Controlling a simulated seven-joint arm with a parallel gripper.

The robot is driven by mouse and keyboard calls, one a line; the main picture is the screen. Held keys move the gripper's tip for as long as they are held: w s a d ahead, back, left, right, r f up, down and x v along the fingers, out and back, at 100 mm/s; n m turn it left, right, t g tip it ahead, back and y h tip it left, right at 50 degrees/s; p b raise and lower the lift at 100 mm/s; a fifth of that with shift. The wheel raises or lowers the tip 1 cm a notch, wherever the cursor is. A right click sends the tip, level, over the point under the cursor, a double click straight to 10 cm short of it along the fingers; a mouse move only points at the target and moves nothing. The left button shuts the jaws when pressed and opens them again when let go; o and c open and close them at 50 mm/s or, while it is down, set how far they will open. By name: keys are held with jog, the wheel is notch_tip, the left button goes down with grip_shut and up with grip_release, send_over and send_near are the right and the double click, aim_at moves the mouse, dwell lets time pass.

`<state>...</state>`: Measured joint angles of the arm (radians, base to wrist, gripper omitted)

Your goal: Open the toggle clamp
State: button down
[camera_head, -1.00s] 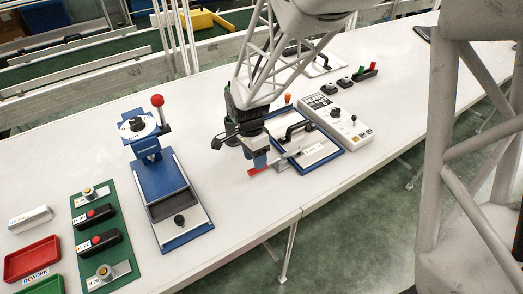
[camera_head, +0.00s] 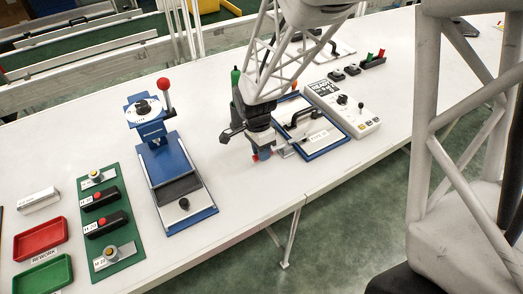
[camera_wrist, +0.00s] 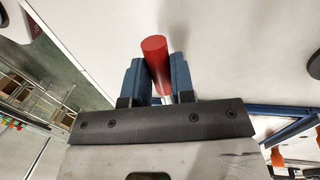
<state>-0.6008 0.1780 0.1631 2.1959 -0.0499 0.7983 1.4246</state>
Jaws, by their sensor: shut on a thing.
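The toggle clamp's red handle grip (camera_wrist: 155,48) is a round bar between the two blue fingers of my gripper (camera_wrist: 158,68) in the wrist view. My gripper is shut on it, and its end sticks out past the fingertips. In the head view my gripper (camera_head: 261,150) is low at the left front edge of a blue-framed fixture (camera_head: 324,150). Only a little red shows there by the fingertips. A metal clamp part (camera_head: 285,151) shows between gripper and fixture. The clamp's base and pivot are mostly hidden.
A grey control box (camera_head: 343,107) stands right of the fixture. A blue press (camera_head: 178,180) with a red-knobbed lever, a green board (camera_head: 127,250) and red and green trays (camera_head: 40,238) are at left. The white table between press and gripper is clear.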

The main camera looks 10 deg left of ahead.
jog(key=shift+r, duration=0.15)
dwell(0.3)
jog(key=shift+w+d+r+g+y, duration=0.2)
jog(key=shift+r+g+y, duration=0.35)
jog(key=shift+g+y, duration=0.1)
jog(key=shift+w+d+r+g+y, duration=0.15)
jog(key=shift+w+r+g+y, duration=0.05)
jog(key=shift+r+g+y, duration=0.4)
jog(key=shift+w+d+r+n+g+y, duration=0.15)
jog(key=shift+w+d+r+g+y, duration=0.15)
jog(key=shift+r+g+y, duration=0.25)
jog(key=shift+w+d+r+n+g+y, duration=0.15)
jog(key=shift+w+d+r+g+y, duration=0.2)
jog(key=shift+g+y, duration=0.25)
jog(key=shift+w+d+r+g+y, duration=0.5)
jog(key=shift+r+g+y, duration=0.25)
jog(key=shift+g, duration=0.25)
jog(key=g+y, duration=0.1)
jog(key=w+d+g+y, duration=0.1)
jog(key=shift+w+d+r+n+g+y, duration=0.25)
jog(key=shift+d+r+n+g, duration=0.05)
jog(key=shift+r+n, duration=0.1)
jog(key=c, duration=1.8)
grip_release()
jog(key=o, duration=0.8)
jog(key=shift+o, duration=0.2)
jog(key=shift+w+d, duration=0.1)
